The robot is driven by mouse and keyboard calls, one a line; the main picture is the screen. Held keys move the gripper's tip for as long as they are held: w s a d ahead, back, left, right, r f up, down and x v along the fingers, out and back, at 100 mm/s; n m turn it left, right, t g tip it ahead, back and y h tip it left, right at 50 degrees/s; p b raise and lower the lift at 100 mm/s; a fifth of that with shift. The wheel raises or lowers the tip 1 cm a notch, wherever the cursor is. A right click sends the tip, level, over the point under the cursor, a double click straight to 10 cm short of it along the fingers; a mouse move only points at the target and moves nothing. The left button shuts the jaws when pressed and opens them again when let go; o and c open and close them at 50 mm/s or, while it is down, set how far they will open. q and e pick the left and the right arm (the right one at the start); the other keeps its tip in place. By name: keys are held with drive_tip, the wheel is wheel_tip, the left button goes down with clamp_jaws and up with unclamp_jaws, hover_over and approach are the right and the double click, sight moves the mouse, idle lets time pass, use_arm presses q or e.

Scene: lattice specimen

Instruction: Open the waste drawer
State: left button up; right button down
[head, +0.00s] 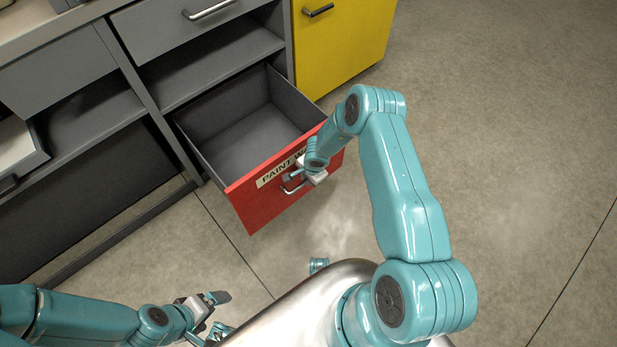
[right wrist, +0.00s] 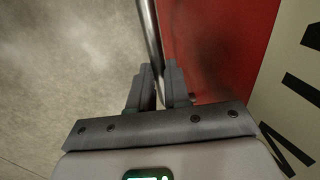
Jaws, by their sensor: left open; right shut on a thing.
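The waste drawer (head: 283,178) has a red front with a pale label reading "PAINT W...", the rest hidden behind my right arm. It stands pulled out from the grey cabinet, and its empty grey inside shows. My right gripper (head: 294,182) is shut on the drawer's metal bar handle (head: 291,189). In the right wrist view the handle (right wrist: 150,40) runs between the two fingers (right wrist: 159,88), beside the red front (right wrist: 215,45). My left gripper (head: 214,300) is open and empty, low at the left, well away from the drawer.
A yellow cabinet door (head: 345,45) with a dark handle stands right of the drawer. A grey drawer (head: 190,22) above is closed. A partly open pale drawer (head: 18,150) sits at the far left. The floor (head: 520,150) to the right is clear.

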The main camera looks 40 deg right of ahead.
drive_tip(key=shift+w, duration=0.1)
drive_tip(key=c, duration=1.1)
unclamp_jaws()
drive_tip(key=s+r+p, duration=0.3)
drive_tip(key=r+p, duration=0.3)
drive_tip(key=r, duration=1)
drive_tip(key=shift+d, duration=0.15)
